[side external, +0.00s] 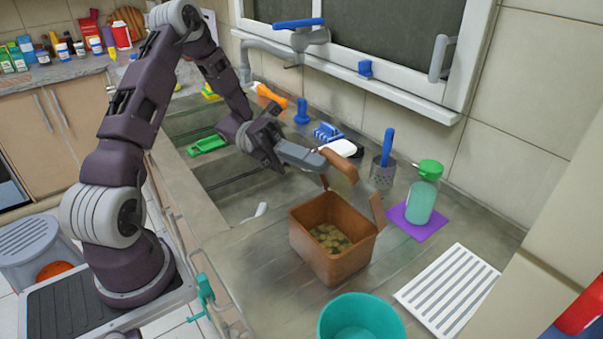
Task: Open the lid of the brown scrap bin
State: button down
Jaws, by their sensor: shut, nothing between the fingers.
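The brown scrap bin (340,265) stands on the counter with its top open, and scraps (330,238) show inside. Its lid (342,168) is raised and tilted above the bin's back side. A brown upright piece (377,209) stands at the back right rim, seemingly part of the lid or its hinge. My gripper (318,160) is shut and empty. Its fingertips are right beside the raised lid's upper left part; I cannot tell whether they touch it.
A green-topped soap bottle (420,204) on a purple mat (410,227) and a grey holder with a blue-handled brush (384,175) stand right of the bin. A teal bowl (361,320) and white rack (448,290) are in front. The sink (235,190) lies left.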

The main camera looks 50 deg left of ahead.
jog(key=w+n, duration=0.1)
jog(key=w, duration=0.1)
jog(key=w+r+n, duration=0.1)
jog(key=n, duration=0.1)
jog(key=w+r+n+y, duration=0.1)
jog(key=w, duration=0.1)
jog(key=shift+w+r, duration=0.2)
jog(key=shift+w, duration=0.15)
jog(key=shift+w+r, duration=0.1)
jog(key=shift+w, duration=0.95)
